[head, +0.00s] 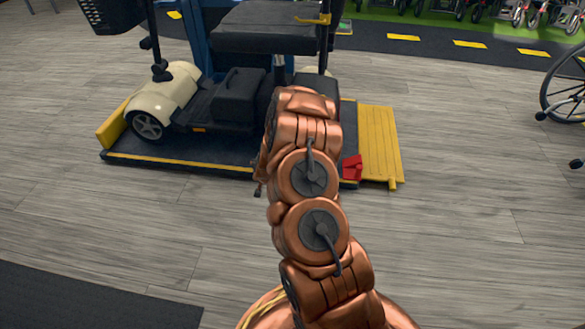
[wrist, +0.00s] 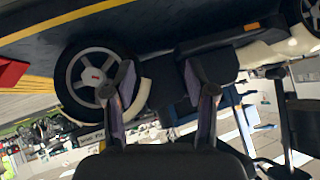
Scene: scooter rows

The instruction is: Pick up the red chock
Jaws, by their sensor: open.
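The red chock (head: 351,168) sits at the right end of the dark platform, beside the yellow ramp, in the head view. Its left side is close to my arm in the picture. In the wrist view a red piece of it (wrist: 10,72) shows at the left edge, cut off by the frame. My gripper (wrist: 160,85) is open and empty, its two fingers apart. The chock lies outside the space between them, to the left. In the head view my arm hides most of my gripper.
A cream mobility scooter (head: 168,92) stands on the dark platform (head: 140,150); its wheel (wrist: 95,80) is right behind my fingers in the wrist view. A yellow ramp (head: 378,145) borders the platform's right. A wheelchair (head: 566,90) stands far right. The wooden floor (head: 470,190) between is clear.

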